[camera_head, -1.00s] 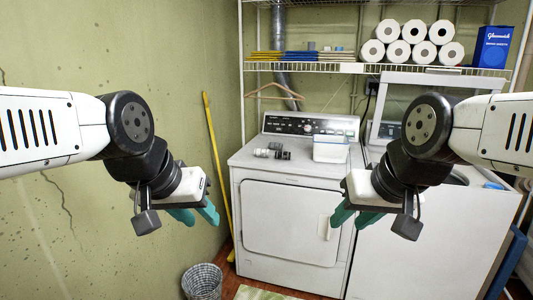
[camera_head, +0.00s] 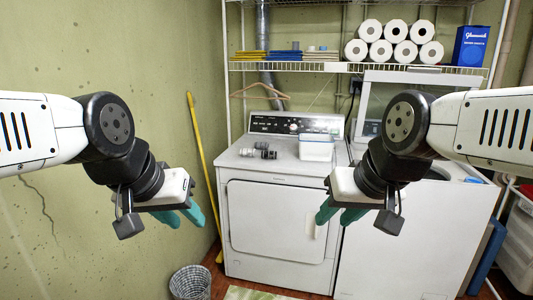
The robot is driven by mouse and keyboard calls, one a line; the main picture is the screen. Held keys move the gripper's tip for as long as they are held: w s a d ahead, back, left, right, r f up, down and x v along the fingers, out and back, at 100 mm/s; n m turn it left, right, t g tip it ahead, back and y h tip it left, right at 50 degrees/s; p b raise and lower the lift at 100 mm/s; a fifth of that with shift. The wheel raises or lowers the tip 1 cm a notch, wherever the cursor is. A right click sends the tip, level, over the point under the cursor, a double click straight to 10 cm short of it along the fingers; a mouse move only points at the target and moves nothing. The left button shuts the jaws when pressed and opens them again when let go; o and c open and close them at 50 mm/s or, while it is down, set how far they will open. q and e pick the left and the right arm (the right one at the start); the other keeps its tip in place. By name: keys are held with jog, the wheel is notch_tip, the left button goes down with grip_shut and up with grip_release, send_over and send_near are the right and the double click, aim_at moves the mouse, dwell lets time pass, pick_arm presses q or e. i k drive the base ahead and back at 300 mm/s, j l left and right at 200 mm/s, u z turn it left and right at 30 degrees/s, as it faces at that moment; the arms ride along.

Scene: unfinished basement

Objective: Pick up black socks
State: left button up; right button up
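Small dark rolled items (camera_head: 267,154), which look like the black socks, lie on top of the white dryer (camera_head: 232,160) left of a clear-and-white box. They are too small to tell apart clearly, and a greyer piece sits at their left. My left gripper (camera_head: 181,217) hangs in front of the green wall, left of the dryer, with its teal fingers apart and nothing between them. My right gripper (camera_head: 337,216) is in front of the dryer's right side, its teal fingers apart and empty. Both are nearer to me than the dark items and apart from them.
The plastic box (camera_head: 316,150) stands beside the items. A white washer (camera_head: 400,250) adjoins the dryer on the right. A wire shelf (camera_head: 300,66) with paper rolls (camera_head: 381,50) hangs above. A wastebasket (camera_head: 190,283) and yellow pole (camera_head: 197,140) are at left, a white basket (camera_head: 518,240) at right.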

aim_at(265, 154)
jog(key=i+l+u, duration=0.15)
jog(key=i, duration=0.4)
jog(key=i+l+u, duration=0.15)
jog(key=i, duration=0.35)
jog(key=i+l+u, duration=0.15)
jog(key=i+l, duration=0.2)
jog(key=i, duration=0.15)
jog(key=i+l+u, duration=0.2)
jog(key=i, duration=0.3)
jog(key=l, duration=0.15)
